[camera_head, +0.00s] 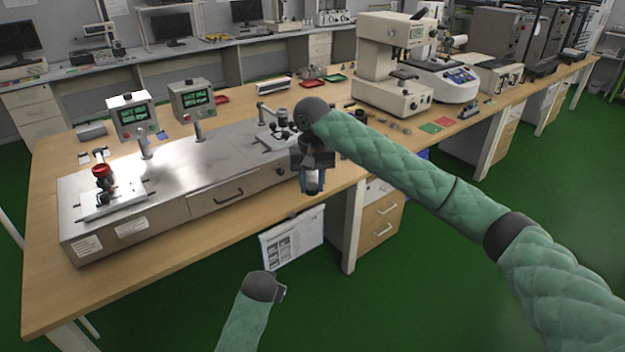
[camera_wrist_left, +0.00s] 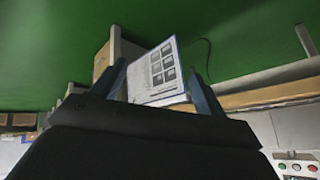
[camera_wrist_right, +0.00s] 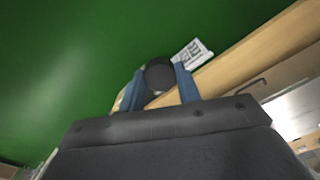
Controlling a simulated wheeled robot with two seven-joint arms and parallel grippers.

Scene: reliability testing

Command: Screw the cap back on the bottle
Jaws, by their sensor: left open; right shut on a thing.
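My right gripper (camera_head: 313,188) is in front of the metal workstation's front edge, above the floor. It is shut on a small dark round thing (camera_wrist_right: 158,74), which shows between its blue fingers in the right wrist view. I cannot tell whether this is the cap or the bottle. My left arm comes in low at the bottom of the head view, and its fingers do not show clearly there. In the left wrist view my left gripper (camera_wrist_left: 160,86) is open, with nothing held between its fingers. I cannot clearly make out any other bottle or cap.
The metal workstation (camera_head: 200,165) stands on a wooden table (camera_head: 45,290). It carries a fixture with a red-topped part (camera_head: 103,171), two small displays (camera_head: 133,117) and another fixture (camera_head: 275,141). A printed sheet (camera_head: 291,243) hangs below the table's front edge. Green floor is free in front.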

